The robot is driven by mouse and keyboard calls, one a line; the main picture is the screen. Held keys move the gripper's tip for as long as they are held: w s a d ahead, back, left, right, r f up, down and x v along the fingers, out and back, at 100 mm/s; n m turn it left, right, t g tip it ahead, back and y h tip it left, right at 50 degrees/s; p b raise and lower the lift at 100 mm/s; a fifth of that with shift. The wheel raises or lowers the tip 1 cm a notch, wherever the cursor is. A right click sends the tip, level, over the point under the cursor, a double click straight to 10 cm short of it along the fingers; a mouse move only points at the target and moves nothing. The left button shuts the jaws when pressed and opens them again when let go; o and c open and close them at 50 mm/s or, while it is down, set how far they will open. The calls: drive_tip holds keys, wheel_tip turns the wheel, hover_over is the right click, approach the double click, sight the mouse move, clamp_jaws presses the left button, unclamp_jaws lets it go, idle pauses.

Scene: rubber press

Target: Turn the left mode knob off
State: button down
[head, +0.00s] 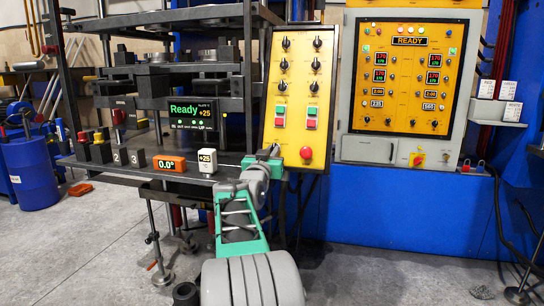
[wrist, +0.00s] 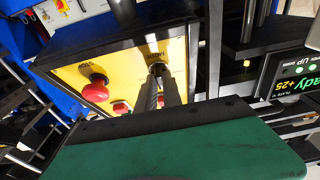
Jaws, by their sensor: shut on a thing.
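The yellow control panel (head: 291,132) stands right of the press, with knobs in two columns, green and red buttons, and a red mushroom button (head: 305,153) at the bottom. My gripper (head: 268,153) reaches the panel's lower left corner. In the wrist view, which is roughly upside down, my gripper (wrist: 159,74) has its fingers close together on a small knob, the left mode knob (wrist: 156,67), at the yellow face. The fingers hide most of the knob, so its setting cannot be read. The red mushroom button (wrist: 95,90) is beside it, apart from the fingers.
The press's display (head: 192,113), reading Ready and +25, is left of the panel. An orange 0.0° readout (head: 169,164) and a white +25 box (head: 207,160) stand along the press's front edge. A second yellow panel (head: 405,70) is farther right. The floor in front is open.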

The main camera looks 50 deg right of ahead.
drive_tip(key=shift+r, duration=0.4)
drive_tip(key=c, duration=1.8)
unclamp_jaws()
drive_tip(key=shift+d+f, duration=0.1)
drive_tip(key=shift+d, duration=0.05)
drive_tip(key=shift+c, duration=0.2)
drive_tip(key=o, duration=0.3)
drive_tip(key=shift+w+f, duration=0.1)
drive_tip(key=shift+f, duration=0.15)
drive_tip(key=shift+o, duration=0.2)
drive_tip(key=v, duration=0.8)
